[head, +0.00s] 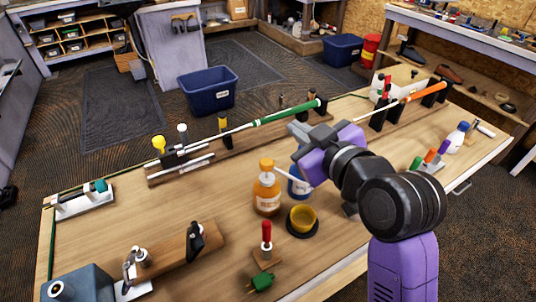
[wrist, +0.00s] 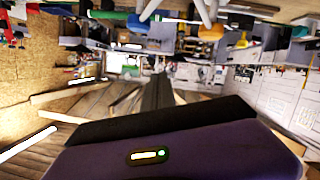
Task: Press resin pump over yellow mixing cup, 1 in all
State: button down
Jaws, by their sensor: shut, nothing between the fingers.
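An amber resin bottle (head: 267,196) with an orange pump head (head: 266,163) stands upright on the bench in the head view. Its pale spout points right, toward the yellow mixing cup (head: 302,216). The cup sits upright on a round black base, in front and to the right of the bottle. My gripper (head: 297,138) is above and behind the bottle, to the right of the pump head and apart from it. Its fingers are shut and empty.
A red-handled tool (head: 266,236) stands in front of the amber bottle. A club with a green grip (head: 288,113) lies in a rack behind.

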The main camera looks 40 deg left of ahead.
jog(key=s+a+r+n+g+h+p, duration=0.1)
jog(key=s+a+r+n+g+h, duration=0.2)
jog(key=n, duration=0.5)
notch_tip(320, 180, up, 3)
jog(key=shift+s+f+g+h, duration=0.1)
jog(key=shift+s+g+h, duration=0.4)
jog(key=shift+s+g, duration=0.55)
jog(key=shift+w+f, duration=0.1)
jog(key=b, duration=0.6)
send_over(270, 164)
notch_tip(270, 164, down, 6)
jog(key=shift+f, duration=1.25)
jog(key=shift+f, duration=0.4)
